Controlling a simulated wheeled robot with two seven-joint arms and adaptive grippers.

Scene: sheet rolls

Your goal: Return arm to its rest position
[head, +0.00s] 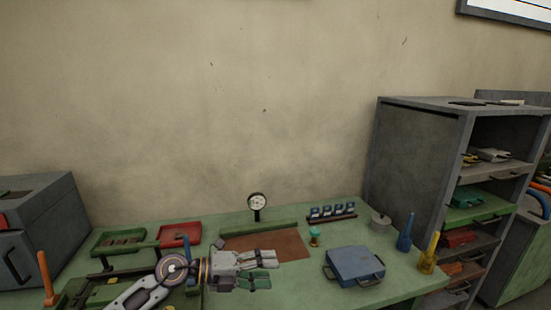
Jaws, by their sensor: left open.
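My left arm comes in from the bottom left over the green table (331,236). My left gripper (268,269) is open and points right, with nothing seen between its fingers. It is over the front of the brown mat (285,242), left of the blue case (354,264). Its height above the table is hard to tell. My right gripper does not show.
A dial gauge (257,202) stands behind the mat. Green (106,242) and red (197,233) trays lie at left. Blue (405,237) and yellow (429,257) upright tools stand at right. A grey shelf unit (413,160) stands at the right.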

